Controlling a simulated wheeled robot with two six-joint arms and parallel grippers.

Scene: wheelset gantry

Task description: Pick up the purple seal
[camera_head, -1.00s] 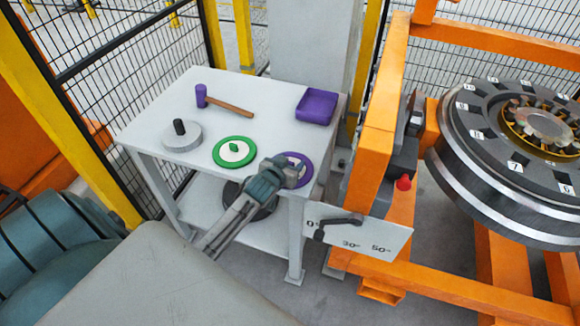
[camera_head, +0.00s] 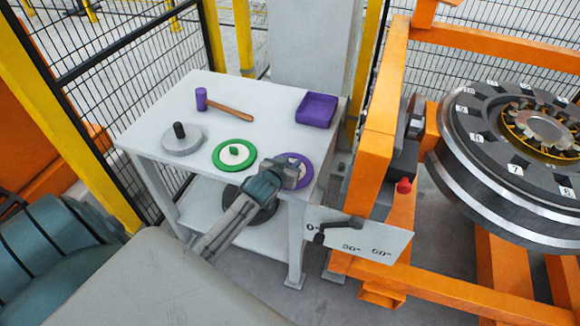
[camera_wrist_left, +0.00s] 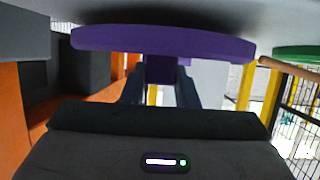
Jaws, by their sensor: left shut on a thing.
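The purple seal (camera_head: 307,173) is a ring-shaped disc with a pale inside, at the front right corner of the white table (camera_head: 259,88). My left gripper (camera_head: 292,172) is over its near left side and hides part of it. In the left wrist view the purple seal (camera_wrist_left: 165,44) shows edge-on as a wide disc, and its short purple stem is between the fingers of my left gripper (camera_wrist_left: 160,75), which are shut on it. The disc looks very close to the table surface; I cannot tell whether it touches. My right gripper is not in view.
A green seal (camera_head: 218,158) lies just left of the purple one. A grey disc with a black knob (camera_head: 180,130), a purple-headed mallet (camera_head: 230,110) and a purple tray (camera_head: 316,109) are also on the table. The orange gantry (camera_head: 378,150) stands close on the right.

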